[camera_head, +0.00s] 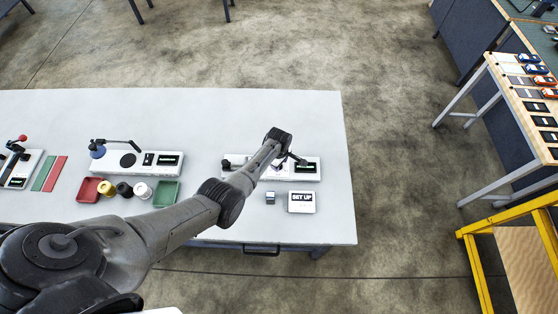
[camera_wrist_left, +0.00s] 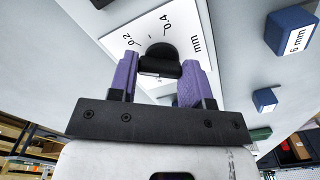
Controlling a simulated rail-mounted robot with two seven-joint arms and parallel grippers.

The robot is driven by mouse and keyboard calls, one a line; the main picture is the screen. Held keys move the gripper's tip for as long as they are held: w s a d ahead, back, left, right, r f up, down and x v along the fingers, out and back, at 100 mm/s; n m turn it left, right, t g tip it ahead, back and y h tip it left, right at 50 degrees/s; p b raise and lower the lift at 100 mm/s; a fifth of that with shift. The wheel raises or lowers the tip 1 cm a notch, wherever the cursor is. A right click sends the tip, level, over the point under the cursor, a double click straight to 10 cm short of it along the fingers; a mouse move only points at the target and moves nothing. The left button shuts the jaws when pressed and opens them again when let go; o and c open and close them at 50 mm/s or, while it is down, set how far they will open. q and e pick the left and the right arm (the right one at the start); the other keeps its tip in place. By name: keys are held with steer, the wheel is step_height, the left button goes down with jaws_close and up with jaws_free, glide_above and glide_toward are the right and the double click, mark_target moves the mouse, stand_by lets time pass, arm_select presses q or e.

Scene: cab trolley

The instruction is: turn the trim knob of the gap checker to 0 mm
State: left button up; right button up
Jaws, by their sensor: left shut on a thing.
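The gap checker (camera_head: 306,173) is a white-based device at the right end of the grey table, partly hidden under my left arm. In the left wrist view its white scale plate (camera_wrist_left: 182,22) carries marks reading 0.2, 0.4 and "mm". The black trim knob (camera_wrist_left: 160,53) stands out from this plate. My left gripper (camera_wrist_left: 158,69) has purple fingers, one on each side of the knob, and is shut on it. The zero mark and the knob's pointer cannot be made out. In the head view the knob is hidden by the arm. My right gripper is not in view.
A "SET UP" sign (camera_head: 301,202) and a small grey block (camera_head: 270,198) lie before the checker. The wrist view shows a blue 6 mm block (camera_wrist_left: 291,30). Another device (camera_head: 137,162) and coloured trays (camera_head: 165,193) stand to the left.

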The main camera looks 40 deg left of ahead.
arm_select(q)
steer(key=n, duration=0.4)
steer(key=shift+p, duration=0.35)
steer(key=shift+a+n, duration=0.1)
steer(key=shift+n, duration=1.4)
steer(key=o, duration=0.9)
steer(key=shift+r+p, duration=0.4)
steer(key=shift+r, duration=0.15)
steer(key=shift+r+p, duration=1.2)
steer(key=shift+r, duration=5.15)
